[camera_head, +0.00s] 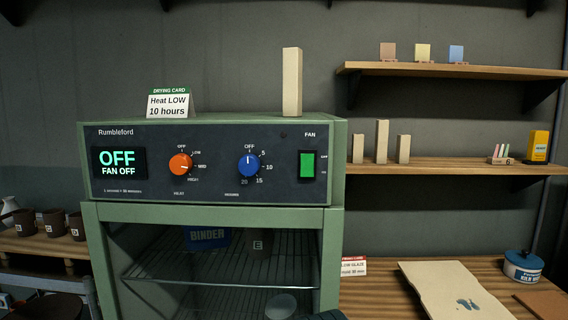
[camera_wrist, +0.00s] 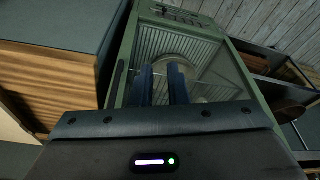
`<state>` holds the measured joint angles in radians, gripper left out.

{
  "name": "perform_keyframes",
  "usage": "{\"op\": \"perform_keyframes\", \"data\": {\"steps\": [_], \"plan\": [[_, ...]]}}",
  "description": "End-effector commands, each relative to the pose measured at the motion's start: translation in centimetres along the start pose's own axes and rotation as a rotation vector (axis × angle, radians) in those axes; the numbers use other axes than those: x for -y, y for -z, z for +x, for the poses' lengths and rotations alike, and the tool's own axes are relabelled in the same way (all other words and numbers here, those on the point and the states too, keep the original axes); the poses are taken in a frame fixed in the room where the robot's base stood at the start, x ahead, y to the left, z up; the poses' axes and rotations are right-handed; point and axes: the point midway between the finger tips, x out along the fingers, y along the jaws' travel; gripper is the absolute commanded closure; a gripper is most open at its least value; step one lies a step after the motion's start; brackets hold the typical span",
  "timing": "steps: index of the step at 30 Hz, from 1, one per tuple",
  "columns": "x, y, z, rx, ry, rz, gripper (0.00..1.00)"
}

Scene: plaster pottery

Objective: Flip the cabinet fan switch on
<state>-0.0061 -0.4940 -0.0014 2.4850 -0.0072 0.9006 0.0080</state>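The green fan switch (camera_head: 307,165) is a rocker in a black frame at the right end of the cabinet's control panel, under the word FAN. The panel display (camera_head: 118,163) reads "OFF" and "FAN OFF". The green drying cabinet (camera_head: 212,211) faces me. In the wrist view, my gripper (camera_wrist: 162,72) has two dark blue fingers with a narrow gap between them and nothing visibly held. They point toward the cabinet's front, with the wire shelf area beyond. The fan switch cannot be made out in the wrist view.
An orange heat knob (camera_head: 180,164) and a blue hours knob (camera_head: 249,166) sit left of the switch. A drying card (camera_head: 168,104) and a tall pale block (camera_head: 292,82) stand on top. A wooden bench (camera_head: 385,300) lies at right, below wall shelves (camera_head: 440,167).

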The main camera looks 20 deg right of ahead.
Motion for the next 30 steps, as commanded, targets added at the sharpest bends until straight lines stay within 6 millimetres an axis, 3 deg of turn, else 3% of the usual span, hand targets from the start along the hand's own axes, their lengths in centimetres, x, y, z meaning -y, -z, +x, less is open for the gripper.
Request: {"op": "perform_keyframes", "data": {"steps": [5,18,30], "plan": [[-0.3,3.6,-4.7,-0.010,-0.010,-0.116,1.00],[-2.0,14.3,-21.8,-0.018,-0.060,-0.601,1.00],[-3.5,20.2,-36.9,-0.003,-0.109,-1.019,1.00]]}}
